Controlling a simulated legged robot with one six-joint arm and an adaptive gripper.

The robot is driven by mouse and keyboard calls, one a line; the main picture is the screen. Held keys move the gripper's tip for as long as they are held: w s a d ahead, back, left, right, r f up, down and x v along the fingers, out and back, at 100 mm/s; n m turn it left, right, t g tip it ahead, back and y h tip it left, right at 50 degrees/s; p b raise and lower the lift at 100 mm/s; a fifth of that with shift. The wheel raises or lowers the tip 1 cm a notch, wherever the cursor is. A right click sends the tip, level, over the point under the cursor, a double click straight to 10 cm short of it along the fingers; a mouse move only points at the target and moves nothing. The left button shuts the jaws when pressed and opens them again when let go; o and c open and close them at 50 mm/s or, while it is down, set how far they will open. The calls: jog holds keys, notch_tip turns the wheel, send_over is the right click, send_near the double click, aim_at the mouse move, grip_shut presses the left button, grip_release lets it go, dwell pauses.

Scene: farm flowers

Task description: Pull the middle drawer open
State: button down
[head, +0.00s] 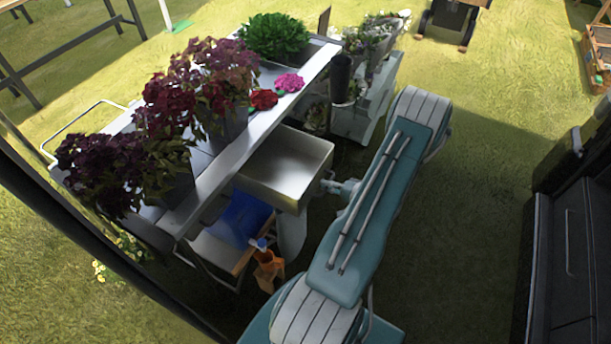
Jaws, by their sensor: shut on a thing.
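The metal drawer (285,172) stands pulled out from under the long bench top in the head view. Its inside looks empty. My gripper (331,186) is at the drawer's front face, on its right side, and is shut on the drawer's handle. The handle itself is too small and covered to make out. My teal arm hides the area to the right of the drawer.
The metal bench (225,165) holds dark red potted plants (200,85), a green plant (274,36) and red and pink flowers (264,99). An orange spray bottle (267,265) and a blue item (240,218) are below the drawer. Open grass (465,200) lies to the right.

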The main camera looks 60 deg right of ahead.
jog(key=shift+s+f, duration=0.2)
jog(key=shift+s, duration=1.65)
jog(key=c, duration=0.7)
grip_release()
jog(key=shift+d+r, duration=0.1)
jog(key=v, duration=1.2)
jog(key=shift+w, duration=0.15)
